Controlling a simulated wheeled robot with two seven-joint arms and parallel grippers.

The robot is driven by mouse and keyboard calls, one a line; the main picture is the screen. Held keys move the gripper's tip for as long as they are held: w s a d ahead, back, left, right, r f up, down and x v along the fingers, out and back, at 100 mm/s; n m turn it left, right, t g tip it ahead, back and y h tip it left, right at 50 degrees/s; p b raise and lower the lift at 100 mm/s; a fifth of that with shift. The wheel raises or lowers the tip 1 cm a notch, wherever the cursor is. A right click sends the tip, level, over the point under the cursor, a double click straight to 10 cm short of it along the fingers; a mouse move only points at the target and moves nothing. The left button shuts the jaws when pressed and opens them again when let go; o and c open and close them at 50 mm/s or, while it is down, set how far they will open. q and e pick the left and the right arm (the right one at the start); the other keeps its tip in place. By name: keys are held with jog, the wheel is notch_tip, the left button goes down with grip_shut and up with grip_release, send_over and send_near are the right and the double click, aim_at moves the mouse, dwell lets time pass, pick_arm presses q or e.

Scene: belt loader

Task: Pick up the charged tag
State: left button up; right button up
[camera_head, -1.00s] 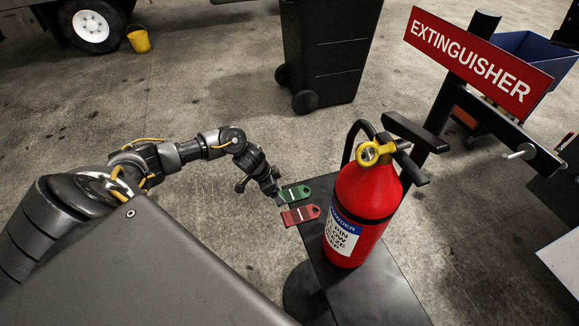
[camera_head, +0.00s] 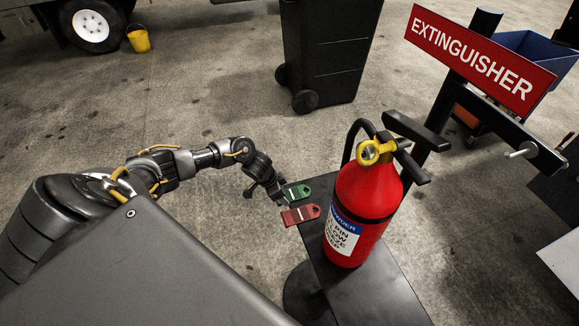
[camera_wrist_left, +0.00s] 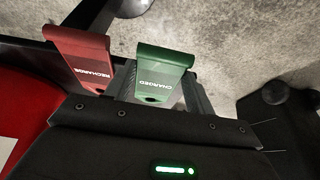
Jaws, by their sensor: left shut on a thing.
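The green tag (camera_head: 297,193) lettered CHARGED lies at the edge of the black stand (camera_head: 370,290), left of the extinguisher. In the left wrist view the green tag (camera_wrist_left: 160,72) sits between the two fingers of my left gripper (camera_wrist_left: 160,90), which is shut on it. In the head view my left gripper (camera_head: 281,197) is at the tag's left end. A red tag (camera_head: 300,215) lettered RECHARGE lies just in front of the green one, and it also shows beside the left finger in the wrist view (camera_wrist_left: 80,55). My right gripper is not in view.
A red fire extinguisher (camera_head: 366,205) stands on the stand, close to the right of the tags. A red EXTINGUISHER sign (camera_head: 480,60) is behind it at the right. A black wheeled bin (camera_head: 325,50) stands behind on the floor. The floor left of the stand is open.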

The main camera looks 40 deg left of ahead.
pick_arm(q)
jog(key=shift+c, duration=0.8)
jog(key=shift+r, duration=0.1)
jog(key=shift+r, duration=0.2)
notch_tip(320, 180, up, 2)
jog(key=shift+w+r, duration=0.1)
jog(key=s+d+r+p, duration=0.2)
jog(key=s+d+r, duration=0.1)
jog(key=s+r, duration=0.7)
jog(key=s, duration=0.3)
jog(key=shift+s+d, duration=0.35)
